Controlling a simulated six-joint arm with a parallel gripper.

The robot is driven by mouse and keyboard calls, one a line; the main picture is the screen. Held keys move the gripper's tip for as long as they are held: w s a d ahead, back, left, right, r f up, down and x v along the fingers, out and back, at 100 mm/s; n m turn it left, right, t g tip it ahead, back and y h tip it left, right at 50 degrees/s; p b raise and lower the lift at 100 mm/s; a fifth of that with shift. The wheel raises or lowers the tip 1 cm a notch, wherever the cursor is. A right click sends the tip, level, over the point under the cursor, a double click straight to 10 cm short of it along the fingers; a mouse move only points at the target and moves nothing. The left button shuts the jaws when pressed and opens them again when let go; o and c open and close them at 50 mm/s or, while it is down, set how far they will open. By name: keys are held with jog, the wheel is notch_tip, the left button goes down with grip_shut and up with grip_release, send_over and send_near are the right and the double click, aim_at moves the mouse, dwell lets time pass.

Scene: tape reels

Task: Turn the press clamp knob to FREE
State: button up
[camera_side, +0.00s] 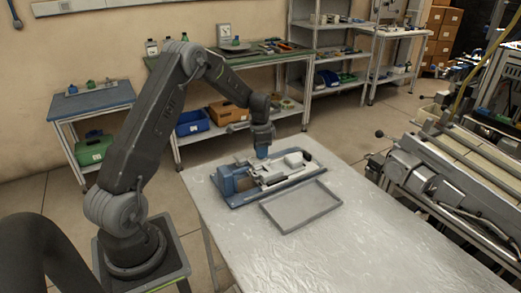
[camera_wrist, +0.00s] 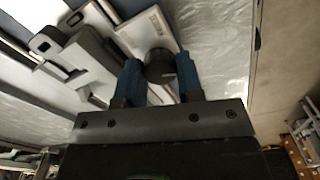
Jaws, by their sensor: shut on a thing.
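The press (camera_side: 272,172), a blue and pale grey device on a blue base, sits at the far side of the table. My gripper (camera_side: 262,150) points down at the press in the side view. In the wrist view, the two blue fingers of my gripper (camera_wrist: 160,78) are shut on a dark round knob (camera_wrist: 159,64), one finger on each side. The knob stands on a pale plate of the press (camera_wrist: 145,32). Its marking and pointer cannot be made out, so I cannot tell its setting.
An empty grey tray (camera_side: 301,207) lies on the table just in front of the press. The front of the table (camera_side: 330,255) is bare. A conveyor-like machine (camera_side: 450,170) stands to the right. Shelves and benches (camera_side: 235,120) stand behind.

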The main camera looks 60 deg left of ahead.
jog(key=n, duration=1.3)
jog(key=shift+n, duration=2.2)
jog(key=o, duration=0.9)
